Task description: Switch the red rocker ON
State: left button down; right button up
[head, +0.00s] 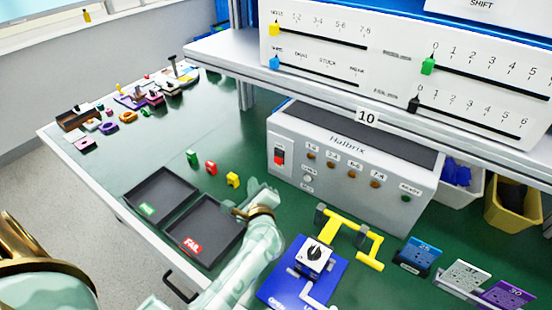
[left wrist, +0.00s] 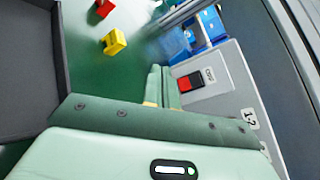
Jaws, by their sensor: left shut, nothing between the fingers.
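The red rocker (head: 279,156) sits in a pale plate at the left end of the front of the grey Halbrix box (head: 345,176). It also shows in the left wrist view (left wrist: 190,82), part red and part black, beside a small label too blurred to read. Which side is pressed in, I cannot tell. My left gripper (head: 262,193) is shut and empty, in front of and below the box's left end. In the left wrist view its fingers (left wrist: 163,86) lie together, a little left of the rocker and apart from it in the picture. My right gripper is not in view.
Two dark trays (head: 160,193) marked green and FAIL lie left of my left arm. Green, red and yellow blocks (head: 233,180) stand behind them. A blue board (head: 280,290) with a rotary knob and a yellow handle (head: 350,232) lie to the right. A shelf (head: 310,85) overhangs the box.

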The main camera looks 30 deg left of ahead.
aim_at(278, 157)
pick_arm(q)
jog(key=w+f+b, duration=0.1)
jog(key=w+b, duration=0.3)
jog(key=w, duration=0.4)
jog(key=shift+w+d, duration=0.3)
jog(key=shift+w, duration=0.05)
jog(key=shift+f, duration=0.1)
dwell(1.4)
jog(key=shift+w+b, duration=0.1)
jog(key=shift+b, duration=0.2)
jog(key=shift+w+b, duration=0.3)
jog(key=shift+w, duration=0.05)
